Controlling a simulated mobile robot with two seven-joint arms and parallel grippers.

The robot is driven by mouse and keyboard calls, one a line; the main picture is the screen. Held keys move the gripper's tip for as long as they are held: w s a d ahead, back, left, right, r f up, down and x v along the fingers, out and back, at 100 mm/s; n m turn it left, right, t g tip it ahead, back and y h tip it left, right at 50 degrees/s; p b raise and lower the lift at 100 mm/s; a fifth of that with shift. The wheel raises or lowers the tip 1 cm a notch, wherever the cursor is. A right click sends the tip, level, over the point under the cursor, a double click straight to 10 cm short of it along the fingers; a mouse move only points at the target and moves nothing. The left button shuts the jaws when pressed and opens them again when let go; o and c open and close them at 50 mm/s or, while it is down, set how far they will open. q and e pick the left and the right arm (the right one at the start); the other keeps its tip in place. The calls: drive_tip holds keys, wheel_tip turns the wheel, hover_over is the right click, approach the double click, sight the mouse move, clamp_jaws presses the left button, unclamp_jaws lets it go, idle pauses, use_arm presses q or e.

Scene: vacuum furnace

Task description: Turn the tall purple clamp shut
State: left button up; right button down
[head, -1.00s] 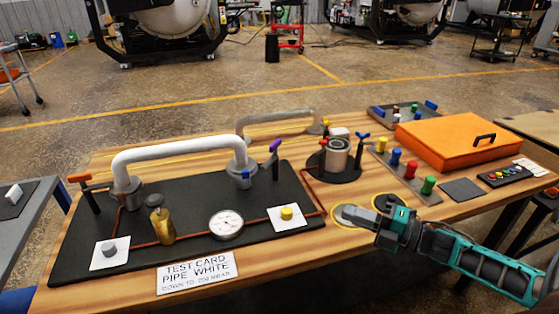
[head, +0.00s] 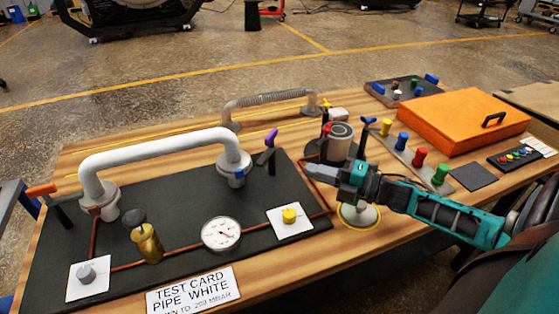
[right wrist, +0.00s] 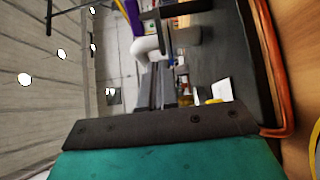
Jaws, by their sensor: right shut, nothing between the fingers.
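The tall purple clamp (head: 271,137) stands near the back right of the black board, beside the right end of the white pipe (head: 165,147). Its purple lever is tilted upward on a dark post. My right gripper (head: 318,171) is shut and empty, to the right of and apart from the clamp, with its fingers pointing left toward it. In the right wrist view a purple part (right wrist: 132,18) shows at the top, beyond the fingers (right wrist: 165,90). My left gripper is not in view.
The board holds an orange-handled clamp (head: 42,190), a brass valve (head: 147,243), a gauge (head: 221,233) and a yellow knob (head: 289,215). A grey cylinder (head: 340,142) stands just behind my right gripper. A yellow-ringed disc (head: 358,217) lies below my arm. An orange case (head: 465,120) is at right.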

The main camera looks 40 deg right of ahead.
sight(268, 158)
drive_tip(key=x, duration=0.8)
drive_tip(key=shift+w+a, duration=0.35)
drive_tip(key=shift+w, duration=0.25)
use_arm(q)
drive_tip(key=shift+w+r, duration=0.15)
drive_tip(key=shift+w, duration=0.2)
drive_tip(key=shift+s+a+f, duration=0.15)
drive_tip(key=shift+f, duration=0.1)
